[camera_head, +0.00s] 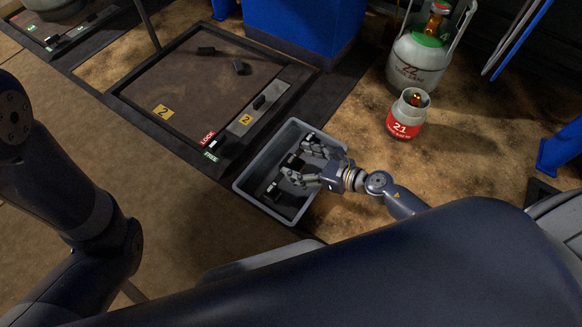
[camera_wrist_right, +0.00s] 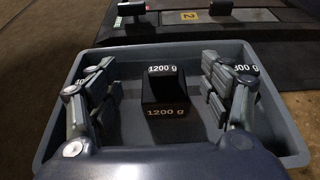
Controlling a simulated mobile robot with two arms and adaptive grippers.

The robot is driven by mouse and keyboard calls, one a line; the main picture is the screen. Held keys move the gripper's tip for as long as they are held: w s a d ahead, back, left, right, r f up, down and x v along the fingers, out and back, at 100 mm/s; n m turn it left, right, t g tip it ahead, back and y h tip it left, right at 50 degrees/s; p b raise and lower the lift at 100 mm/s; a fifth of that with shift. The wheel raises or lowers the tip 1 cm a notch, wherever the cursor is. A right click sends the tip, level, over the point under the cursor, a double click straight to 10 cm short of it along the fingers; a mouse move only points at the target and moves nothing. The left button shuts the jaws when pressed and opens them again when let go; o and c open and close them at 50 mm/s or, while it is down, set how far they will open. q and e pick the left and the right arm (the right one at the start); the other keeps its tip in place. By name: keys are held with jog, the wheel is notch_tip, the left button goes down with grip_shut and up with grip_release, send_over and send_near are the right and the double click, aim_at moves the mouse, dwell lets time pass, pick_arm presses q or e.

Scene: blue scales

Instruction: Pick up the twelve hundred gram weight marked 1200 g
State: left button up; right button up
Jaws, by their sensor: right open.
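The black weight marked 1200 g (camera_wrist_right: 166,88) stands in the middle of a grey crate (camera_wrist_right: 140,57) in the right wrist view, with white lettering on its top and front. In the head view a dark weight (camera_head: 291,162) shows between my right fingers, inside the crate (camera_head: 252,166). My right gripper (camera_head: 298,160) is open over the crate. In the right wrist view its fingers (camera_wrist_right: 160,88) stand on either side of the 1200 g weight, apart from it. My left arm shows at the left of the head view, but its gripper does not.
Another dark weight (camera_head: 272,190) lies nearer the crate's front-left end. In the right wrist view a weight (camera_wrist_right: 245,70) is partly behind the right finger. A gas bottle (camera_head: 407,115) stands to the right.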

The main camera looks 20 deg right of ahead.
aim_at(289, 159)
jog(key=x, duration=0.2)
jog(key=shift+w+a+f+b, duration=0.2)
jog(key=shift+w+b, duration=0.1)
jog(key=b+x, duration=0.2)
jog(key=x, duration=0.2)
jog(key=shift+w+f, duration=0.15)
jog(key=shift+f, duration=0.15)
jog(key=shift+w+a+b, duration=0.15)
jog(key=shift+w+b, duration=0.1)
jog(key=shift+b, duration=0.05)
grip_shut()
jog(key=shift+w+r, duration=0.1)
jog(key=shift+r, duration=0.05)
